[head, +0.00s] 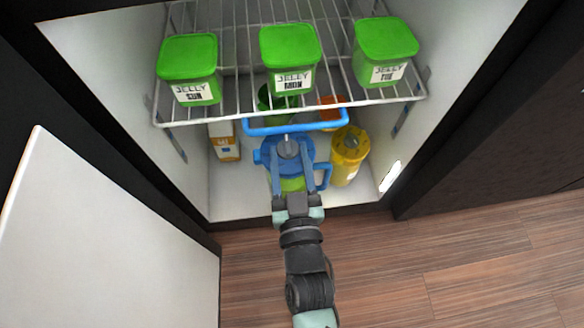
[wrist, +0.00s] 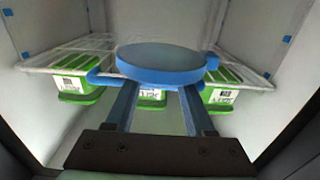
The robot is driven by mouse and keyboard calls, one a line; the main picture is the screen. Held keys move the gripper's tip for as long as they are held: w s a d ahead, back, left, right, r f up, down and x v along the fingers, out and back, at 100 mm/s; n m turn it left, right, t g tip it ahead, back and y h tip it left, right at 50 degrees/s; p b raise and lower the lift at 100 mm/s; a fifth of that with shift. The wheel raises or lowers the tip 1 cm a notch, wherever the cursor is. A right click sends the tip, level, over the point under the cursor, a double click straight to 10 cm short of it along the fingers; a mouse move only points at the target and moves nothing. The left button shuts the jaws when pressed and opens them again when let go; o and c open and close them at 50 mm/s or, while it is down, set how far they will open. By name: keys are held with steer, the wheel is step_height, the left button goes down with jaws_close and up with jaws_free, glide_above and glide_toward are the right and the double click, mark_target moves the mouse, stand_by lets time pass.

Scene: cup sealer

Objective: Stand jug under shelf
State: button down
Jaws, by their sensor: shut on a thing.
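The jug has a blue lid (head: 268,154), a blue side handle (head: 324,176) and a green body (head: 291,184). In the head view it is at the fridge opening, below the wire shelf's front edge. Its raised blue loop handle (head: 297,128) overlaps that edge in the picture; I cannot tell whether they touch. My gripper (head: 290,165) is shut on the jug near its top; the exact grip point is unclear. In the wrist view, a blue disc (wrist: 162,62), apparently the lid, lies beyond my fingers. The wire shelf (head: 235,112) spans the fridge. The jug's base is hidden.
Three green jelly tubs stand on the shelf: left (head: 187,70), middle (head: 290,58), right (head: 385,50). Below are a carton (head: 224,141) at left, a yellow canister (head: 348,155) close right, and green and orange items (head: 329,103) behind. The open white door (head: 110,225) is at left.

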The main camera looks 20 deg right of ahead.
mark_target(282, 104)
steer(key=x, duration=0.4)
steer(key=b+x, duration=0.1)
steer(key=x, duration=0.2)
steer(key=b+x, duration=0.1)
steer(key=x, duration=0.3)
steer(key=shift+w+d+r, duration=0.15)
steer(key=shift+w+r, duration=0.15)
steer(key=shift+r, duration=0.1)
step_height(282, 104, down, 3)
steer(key=b, duration=0.3)
steer(key=shift+f, duration=0.25)
steer(key=c, duration=0.7)
jaws_free()
steer(key=shift+f, duration=0.5)
steer(key=o, duration=0.4)
steer(key=shift+o, duration=0.2)
steer(key=shift+s, duration=0.15)
